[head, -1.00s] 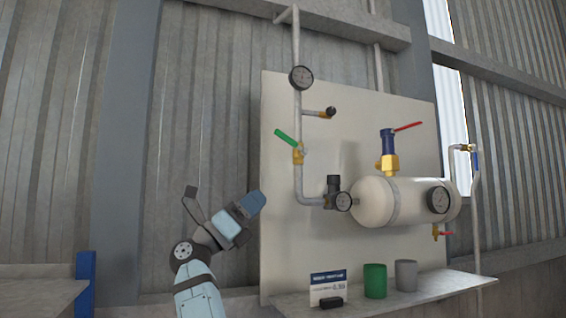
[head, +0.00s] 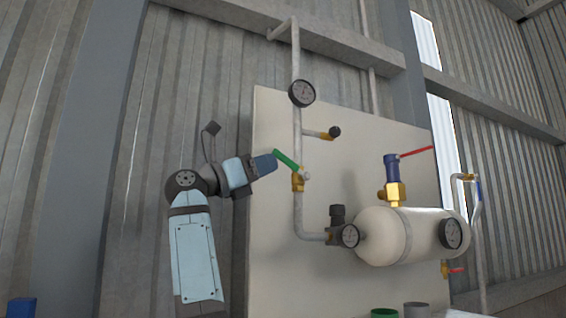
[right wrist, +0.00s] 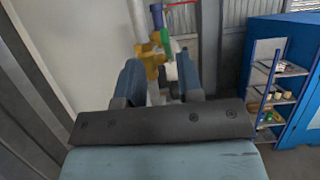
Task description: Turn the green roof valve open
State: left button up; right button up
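The green valve handle (head: 286,159) sits on a brass valve body (head: 298,182) on the vertical grey pipe. The handle slants up and to the left from the valve. My right gripper (head: 269,163) is at the handle's left end, coming from the left. In the right wrist view, the two blue fingers of my right gripper (right wrist: 160,64) stand apart, with the green handle (right wrist: 165,42) and brass body (right wrist: 149,54) showing ahead between them. I cannot tell whether a finger touches the handle. My left gripper is not in view.
A round gauge (head: 302,93) is above the valve, and a black-knobbed side branch (head: 334,132) is to its right. The white tank (head: 385,237) with a blue-and-brass relief valve (head: 392,178) is lower right. A blue cabinet (right wrist: 285,70) stands at the right wrist view's right.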

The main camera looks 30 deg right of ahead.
aim_at(285, 156)
jog(key=d, duration=0.1)
jog(key=s+d+r, duration=0.1)
jog(key=d+r, duration=0.1)
jog(key=shift+s+d+r, duration=0.1)
jog(key=shift+s+d, duration=0.15)
jog(key=shift+d, duration=0.15)
jog(key=shift+d+r, duration=0.1)
jog(key=shift+d, duration=0.1)
jog(key=shift+w+d, duration=0.3)
jog(key=shift+w, duration=0.05)
jog(key=shift+s, duration=0.15)
jog(key=shift+c, duration=1.3)
jog(key=shift+a, duration=0.1)
grip_shut()
